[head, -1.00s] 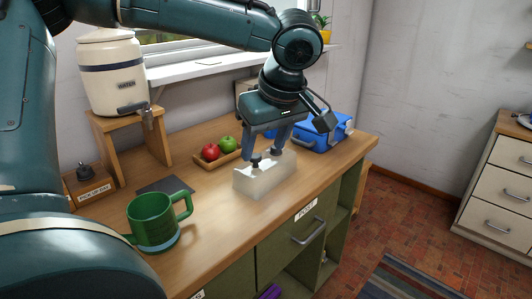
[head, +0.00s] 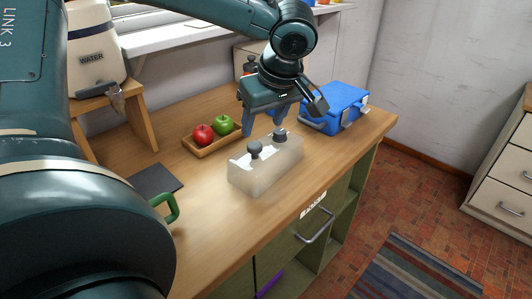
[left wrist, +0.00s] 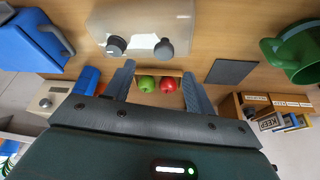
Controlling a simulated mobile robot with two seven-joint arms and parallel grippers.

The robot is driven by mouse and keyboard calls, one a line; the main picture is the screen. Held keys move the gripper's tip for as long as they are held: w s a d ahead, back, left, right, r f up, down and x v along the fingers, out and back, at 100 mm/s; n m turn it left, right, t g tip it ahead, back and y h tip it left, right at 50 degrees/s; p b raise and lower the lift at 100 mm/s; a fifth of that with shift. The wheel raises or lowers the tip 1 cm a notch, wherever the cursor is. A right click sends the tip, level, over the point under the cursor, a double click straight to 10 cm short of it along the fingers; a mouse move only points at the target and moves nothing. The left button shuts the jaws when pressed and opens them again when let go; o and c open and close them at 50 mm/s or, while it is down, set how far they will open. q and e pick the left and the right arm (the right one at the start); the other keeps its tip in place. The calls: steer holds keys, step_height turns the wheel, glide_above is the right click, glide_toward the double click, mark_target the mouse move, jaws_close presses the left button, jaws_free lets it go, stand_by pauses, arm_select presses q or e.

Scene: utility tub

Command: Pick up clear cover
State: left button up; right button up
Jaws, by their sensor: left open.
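The clear cover (head: 265,175) is a frosted, see-through box shape with two dark knobs on top. It sits upright on the wooden counter, near its front edge. It also shows at the top of the left wrist view (left wrist: 140,15), with both knobs toward the gripper. My left gripper (head: 262,122) is open and empty, pointing down just behind the cover and apart from it. In the left wrist view its fingers (left wrist: 157,72) are spread, with the apples seen between them. My right gripper is in neither view.
A wooden tray (head: 197,147) with a red apple (head: 204,134) and a green apple (head: 223,124) lies behind the cover. A blue case (head: 335,107) stands right. A dark mat (head: 153,180) and a green mug (head: 169,207) are left.

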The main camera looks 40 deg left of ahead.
mark_target(255, 145)
arm_select(q)
steer(key=x, duration=0.7)
steer(key=shift+s+a+f, duration=0.1)
steer(key=shift+s+f, duration=0.05)
steer(key=shift+s, duration=0.1)
steer(key=shift+c, duration=0.3)
jaws_close()
